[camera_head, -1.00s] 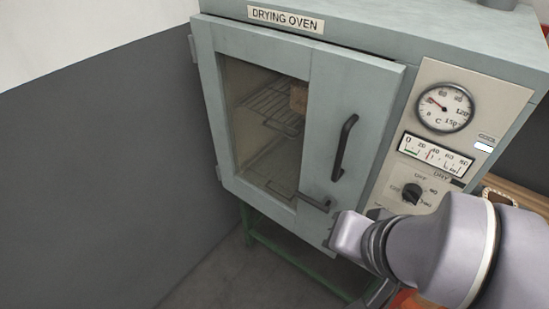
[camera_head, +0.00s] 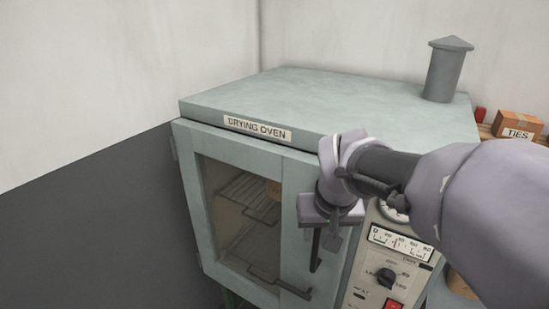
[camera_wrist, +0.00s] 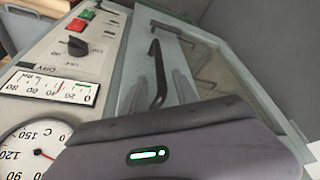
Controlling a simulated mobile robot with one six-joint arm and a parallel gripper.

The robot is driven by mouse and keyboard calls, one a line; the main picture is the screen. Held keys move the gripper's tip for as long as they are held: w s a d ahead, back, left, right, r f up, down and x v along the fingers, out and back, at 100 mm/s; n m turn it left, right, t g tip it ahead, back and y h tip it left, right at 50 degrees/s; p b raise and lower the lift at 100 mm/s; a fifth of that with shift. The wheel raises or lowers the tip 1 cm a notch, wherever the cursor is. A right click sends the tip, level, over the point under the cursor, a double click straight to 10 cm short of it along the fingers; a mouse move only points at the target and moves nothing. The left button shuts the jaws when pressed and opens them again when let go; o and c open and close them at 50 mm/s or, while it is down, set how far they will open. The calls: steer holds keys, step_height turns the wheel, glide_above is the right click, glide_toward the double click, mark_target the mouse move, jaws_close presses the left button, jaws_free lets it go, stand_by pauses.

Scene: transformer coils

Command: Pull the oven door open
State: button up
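The drying oven (camera_head: 330,95) stands against the wall, with its pale green door (camera_head: 296,190) appearing shut in the head view. The door has a window on its left and a dark vertical handle (camera_head: 316,262) on its right. The handle's upper part is hidden by my gripper (camera_head: 322,240), which is in front of the door at the handle's upper end. In the wrist view the handle (camera_wrist: 156,70) lies ahead, between two grey finger shapes of my gripper (camera_wrist: 158,90). The fingers look apart, with nothing clearly held; contact with the handle cannot be told.
A control panel (camera_head: 360,285) with dials, a knob and a red switch is right of the door. A grey vent pipe (camera_head: 444,75) stands on the oven top. A box marked TIES (camera_head: 517,126) is at the right. A dark wall panel (camera_head: 90,230) is at the left.

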mark_target(318, 236)
steer(key=b+x, duration=0.1)
steer(key=x, duration=0.3)
steer(key=shift+w+f, duration=0.15)
steer(key=shift+f, duration=0.2)
jaws_close()
stand_by(1.1)
